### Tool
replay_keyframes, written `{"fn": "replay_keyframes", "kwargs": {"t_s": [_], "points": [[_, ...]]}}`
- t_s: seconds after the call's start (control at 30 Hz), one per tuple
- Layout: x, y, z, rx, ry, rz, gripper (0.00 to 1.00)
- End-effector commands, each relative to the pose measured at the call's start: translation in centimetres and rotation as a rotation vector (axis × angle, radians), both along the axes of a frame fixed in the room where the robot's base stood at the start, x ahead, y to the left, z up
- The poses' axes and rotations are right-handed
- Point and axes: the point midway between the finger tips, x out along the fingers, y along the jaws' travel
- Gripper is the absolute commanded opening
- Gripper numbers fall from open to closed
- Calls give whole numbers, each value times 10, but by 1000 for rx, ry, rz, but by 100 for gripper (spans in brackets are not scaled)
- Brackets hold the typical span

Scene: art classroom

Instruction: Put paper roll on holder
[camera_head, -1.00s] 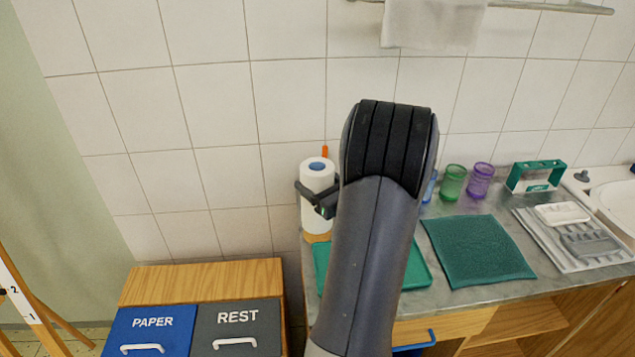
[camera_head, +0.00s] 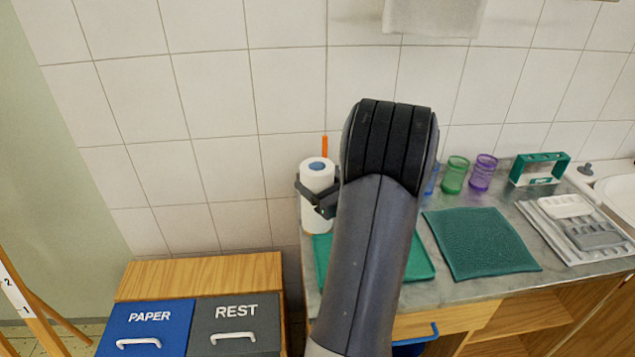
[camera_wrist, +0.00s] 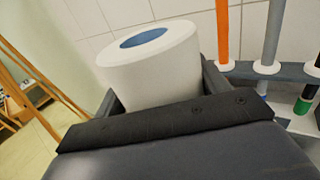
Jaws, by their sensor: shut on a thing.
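The white paper roll (camera_head: 316,215) is upright at the left end of the counter, with a blue core showing on top. In the wrist view the roll (camera_wrist: 150,78) leans in the picture between the fingers. My gripper (camera_head: 318,192) is shut around the roll's side; it also shows in the wrist view (camera_wrist: 165,92). My dark arm hides part of the counter to the right of the roll. No holder can be made out; the roll's underside and what is beneath it are hidden.
An orange rod (camera_head: 325,146) stands close behind the roll, in a grey rack (camera_wrist: 262,72). A green tray (camera_head: 420,262), green mat (camera_head: 480,243), green cup (camera_head: 455,174) and purple cup (camera_head: 483,172) are on the counter. Labelled bins (camera_head: 237,322) stand lower left.

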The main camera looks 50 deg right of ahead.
Motion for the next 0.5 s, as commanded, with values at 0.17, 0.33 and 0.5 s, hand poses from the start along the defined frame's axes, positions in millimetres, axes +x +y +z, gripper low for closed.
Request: {"fn": "replay_keyframes", "kwargs": {"t_s": [0.17,0.33,0.5], "points": [[0,0,1,0,-1,0,45],[0,0,1,0,0,0,82],[0,0,0,0,0,0,96]]}}
